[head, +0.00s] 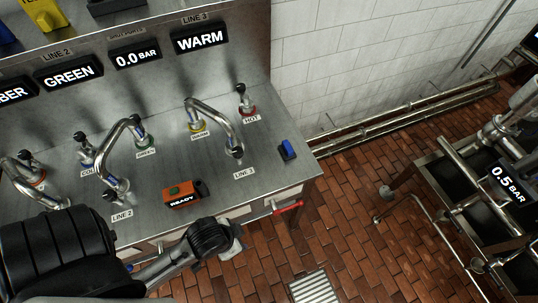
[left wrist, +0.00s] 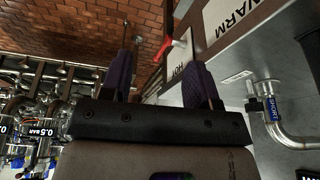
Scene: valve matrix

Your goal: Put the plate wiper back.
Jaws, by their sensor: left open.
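A small dark block with a blue top (head: 288,150) lies on the right end of the steel bench top, near the LINE 3 label. It may be the plate wiper, but I cannot be sure. My left arm comes in from the lower left, with its wrist at the bench's front edge. In the left wrist view, my left gripper (left wrist: 162,75) has its two purple fingers apart with nothing held between them. My right gripper is out of view.
The bench (head: 265,185) carries bent steel spouts (head: 218,122), small taps and an orange-and-black READY box (head: 184,194). The red handle (head: 288,208) juts from its front edge. A brick floor with a drain grate (head: 315,288) is open to the right.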

